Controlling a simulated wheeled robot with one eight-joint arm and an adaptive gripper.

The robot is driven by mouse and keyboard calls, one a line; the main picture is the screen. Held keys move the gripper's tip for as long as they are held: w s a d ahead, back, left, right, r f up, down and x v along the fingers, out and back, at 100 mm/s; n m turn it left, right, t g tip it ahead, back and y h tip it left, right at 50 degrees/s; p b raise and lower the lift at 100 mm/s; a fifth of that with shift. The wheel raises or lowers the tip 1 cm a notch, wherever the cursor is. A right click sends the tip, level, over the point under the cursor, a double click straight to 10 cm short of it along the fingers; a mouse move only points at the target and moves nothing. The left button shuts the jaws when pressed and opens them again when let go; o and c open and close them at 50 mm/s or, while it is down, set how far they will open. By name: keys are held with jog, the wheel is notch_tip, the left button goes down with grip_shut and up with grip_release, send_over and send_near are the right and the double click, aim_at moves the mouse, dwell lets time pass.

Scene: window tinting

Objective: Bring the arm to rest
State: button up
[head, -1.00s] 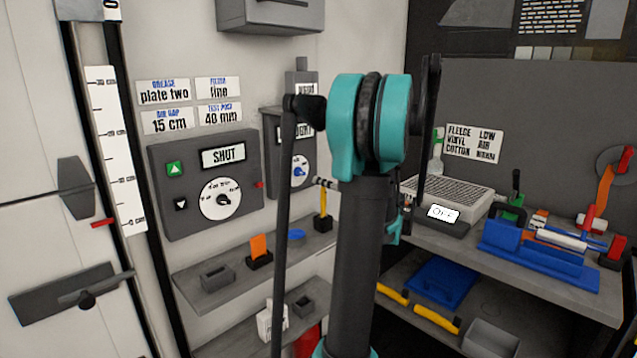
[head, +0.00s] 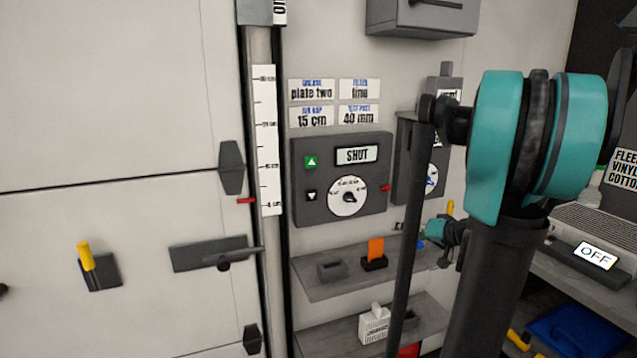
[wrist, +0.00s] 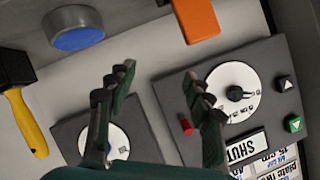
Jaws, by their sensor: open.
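My gripper (wrist: 158,84) is open and empty in the wrist view, its two dark fingers apart with grey wall between them. In the head view it shows small and teal (head: 445,238), in front of the wall by the upper shelf. My folded arm covers the right part of the head view and hides some of the wall and shelves. A grey control box (head: 341,218) reads SHUT and has a round white dial (head: 348,197). In the wrist view this box (wrist: 262,62) is beside the right finger, and a second dial box (wrist: 70,128) is near the left finger.
An upper shelf (head: 330,291) holds an orange piece (head: 376,248). A lower shelf (head: 425,325) holds a white block (head: 374,326). A pale door with a dark lever (head: 210,254) is at left. A bench device reading OFF (head: 594,256) is at right.

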jog(key=s+a+f, duration=0.1)
jog(key=s+a+f+g, duration=0.1)
jog(key=a, duration=0.1)
jog(key=s+a+f+g, duration=0.1)
jog(key=a, duration=0.1)
jog(key=shift+s+a+f, duration=0.1)
jog(key=shift+s+f, duration=0.15)
jog(key=shift+s, duration=0.1)
jog(key=s+a+f+g+h, duration=0.1)
jog(key=s+f+g+h, duration=0.1)
jog(key=s+f, duration=0.4)
jog(key=s+a+f+g+h, duration=0.2)
jog(key=s+f+h, duration=0.3)
jog(key=s, duration=0.8)
jog(key=shift+s+a+f+n+g, duration=0.25)
jog(key=shift+f+n+g, duration=0.2)
jog(key=shift+f, duration=0.4)
